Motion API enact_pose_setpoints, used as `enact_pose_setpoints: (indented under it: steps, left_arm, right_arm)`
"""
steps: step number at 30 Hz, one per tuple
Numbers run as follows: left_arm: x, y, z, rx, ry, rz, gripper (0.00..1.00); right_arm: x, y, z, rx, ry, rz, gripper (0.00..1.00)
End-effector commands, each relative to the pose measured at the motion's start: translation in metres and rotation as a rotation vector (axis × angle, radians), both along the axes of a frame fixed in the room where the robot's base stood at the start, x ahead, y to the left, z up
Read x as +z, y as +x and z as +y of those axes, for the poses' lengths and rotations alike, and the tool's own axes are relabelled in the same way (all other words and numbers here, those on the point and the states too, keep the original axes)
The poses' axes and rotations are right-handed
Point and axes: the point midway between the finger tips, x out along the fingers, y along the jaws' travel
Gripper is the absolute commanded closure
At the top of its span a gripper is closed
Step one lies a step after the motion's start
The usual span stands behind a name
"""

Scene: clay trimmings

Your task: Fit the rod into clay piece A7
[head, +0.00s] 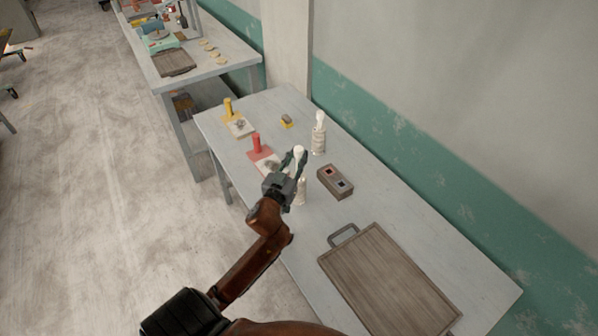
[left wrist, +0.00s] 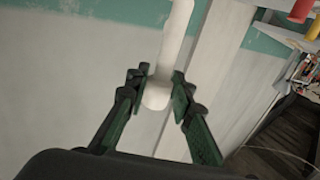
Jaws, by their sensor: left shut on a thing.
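My left gripper (head: 294,170) is over the middle of the near table, shut on a white rod-like piece (head: 299,151). In the left wrist view the white rod (left wrist: 173,45) runs up from between the fingertips (left wrist: 160,84), its rounded near end showing between them. A white ridged clay piece (head: 300,192) stands just below and beside the gripper, partly hidden by it. Another white clay piece (head: 319,138) stands upright behind, to the right, with a rounded white top. No label is legible, so I cannot tell which is A7. My right gripper is not in view.
A wooden tray (head: 390,280) fills the front right. A red-handled stamp (head: 256,144), a yellow-handled one (head: 228,108) and a small yellow-grey item (head: 286,121) sit farther back.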

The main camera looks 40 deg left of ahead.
Motion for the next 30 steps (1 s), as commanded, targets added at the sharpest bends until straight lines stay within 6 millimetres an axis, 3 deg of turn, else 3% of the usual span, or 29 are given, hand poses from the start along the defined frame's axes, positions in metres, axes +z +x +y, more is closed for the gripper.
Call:
enact_pose_setpoints:
  steps: [10,18,19,30]
  left_arm:
    - [-0.054,0.000,0.000,0.002,-0.006,0.011,1.00]
    - [-0.061,-0.001,-0.001,0.001,-0.012,0.016,1.00]
    - [-0.062,-0.001,-0.001,0.001,-0.012,0.017,0.87]
    - [-0.054,-0.001,0.000,0.000,-0.004,0.005,0.62]
  right_arm:
    - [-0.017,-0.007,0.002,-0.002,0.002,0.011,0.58]
    - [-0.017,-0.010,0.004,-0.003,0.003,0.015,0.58]
    - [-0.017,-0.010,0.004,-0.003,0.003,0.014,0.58]
    - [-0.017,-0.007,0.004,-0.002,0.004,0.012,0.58]
